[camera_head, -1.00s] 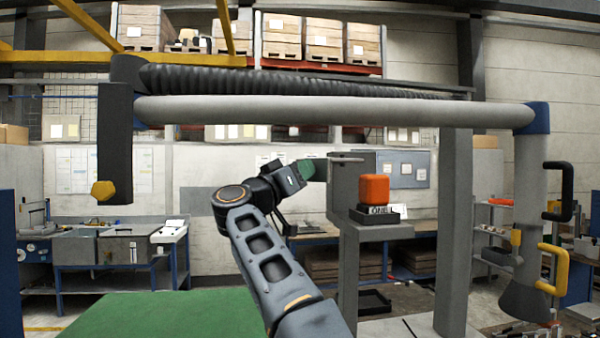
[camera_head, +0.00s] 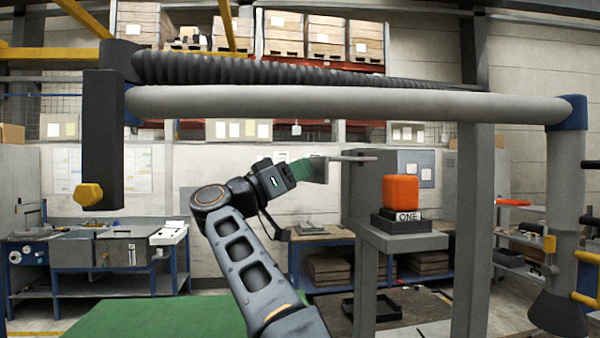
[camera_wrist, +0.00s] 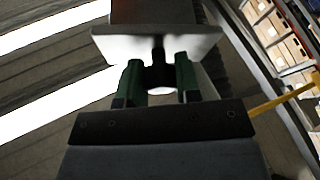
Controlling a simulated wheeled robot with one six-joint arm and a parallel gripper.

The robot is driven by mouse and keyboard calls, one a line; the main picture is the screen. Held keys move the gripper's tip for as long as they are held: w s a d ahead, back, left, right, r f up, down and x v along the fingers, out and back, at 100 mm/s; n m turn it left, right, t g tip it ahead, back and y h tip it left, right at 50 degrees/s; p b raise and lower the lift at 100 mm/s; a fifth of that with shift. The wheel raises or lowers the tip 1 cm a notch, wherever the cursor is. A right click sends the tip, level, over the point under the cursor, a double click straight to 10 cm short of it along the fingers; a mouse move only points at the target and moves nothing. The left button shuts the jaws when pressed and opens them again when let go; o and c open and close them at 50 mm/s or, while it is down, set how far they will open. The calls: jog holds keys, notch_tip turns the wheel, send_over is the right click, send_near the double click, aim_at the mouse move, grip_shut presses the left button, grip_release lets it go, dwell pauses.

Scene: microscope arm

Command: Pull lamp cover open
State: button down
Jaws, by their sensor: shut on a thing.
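My gripper (camera_wrist: 157,86) has green fingers shut on a dark knob (camera_wrist: 159,74) in the wrist view. The knob is on a pale, lit plate (camera_wrist: 115,43), which I take to be the lamp cover. A dark body lies behind the plate. In the head view my gripper (camera_head: 312,168) is at the left side of a grey box (camera_head: 372,185), seen side-on. A thin grey plate (camera_head: 352,158) juts left from the box at the fingertips. The knob cannot be made out there, nor how far the cover is open.
A long grey pipe (camera_head: 340,101) with a ribbed hose (camera_head: 300,70) spans above my arm. A dark block with a yellow knob (camera_head: 88,195) hangs at left. An orange block (camera_head: 400,188) stands on a base marked ONE, right of the grey box. A green surface (camera_head: 150,315) lies below.

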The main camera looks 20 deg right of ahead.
jog(key=shift+s+r, duration=0.1)
jog(key=c, duration=0.8)
grip_release()
jog(key=b+v, duration=0.2)
jog(key=v, duration=1.1)
jog(key=shift+a, duration=0.35)
